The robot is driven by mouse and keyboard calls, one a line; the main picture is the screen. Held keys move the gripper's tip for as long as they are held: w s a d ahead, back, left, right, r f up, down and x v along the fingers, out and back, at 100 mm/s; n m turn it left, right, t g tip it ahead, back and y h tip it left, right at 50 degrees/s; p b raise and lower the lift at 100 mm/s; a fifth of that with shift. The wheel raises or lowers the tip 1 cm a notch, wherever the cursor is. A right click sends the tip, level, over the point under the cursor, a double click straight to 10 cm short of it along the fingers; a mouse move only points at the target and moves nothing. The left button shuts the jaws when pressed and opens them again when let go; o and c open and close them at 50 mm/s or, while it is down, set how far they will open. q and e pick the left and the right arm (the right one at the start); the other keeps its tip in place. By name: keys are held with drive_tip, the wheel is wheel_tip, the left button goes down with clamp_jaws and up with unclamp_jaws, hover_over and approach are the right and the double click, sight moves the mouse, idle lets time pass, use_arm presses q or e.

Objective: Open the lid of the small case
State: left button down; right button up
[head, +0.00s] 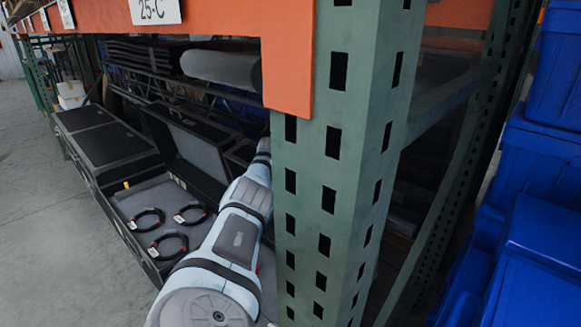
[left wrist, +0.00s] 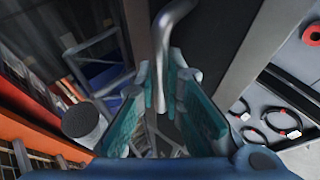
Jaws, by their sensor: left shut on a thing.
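An open black case (head: 118,203) with grey lining stands on the rack's lower level in the head view. Its lid (head: 196,148) stands raised at the back, grey inside. Several black cable loops (head: 168,243) lie in it; loops (left wrist: 272,122) also show at the right of the left wrist view. My light blue left arm reaches past the case, and its gripper end is mostly hidden by the green post. In the left wrist view, the teal fingers of my left gripper (left wrist: 163,80) are shut on a bent grey metal handle (left wrist: 162,45). I cannot tell which part the handle joins. My right gripper is not seen.
A green perforated rack post (head: 340,170) stands close to my left arm on the right. An orange beam (head: 225,35) crosses above. More black cases (head: 103,145) stand farther left. Blue totes (head: 535,200) stack at the right. The floor at left is clear.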

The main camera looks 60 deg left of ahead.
use_arm(q)
drive_tip(key=shift+d+f, duration=0.1)
drive_tip(key=shift+f, duration=0.15)
drive_tip(key=c, duration=1.7)
unclamp_jaws()
drive_tip(key=shift+w, duration=0.2)
drive_tip(key=shift+r, duration=0.1)
wheel_tip(320, 180, up, 10)
drive_tip(key=shift+r, duration=0.1)
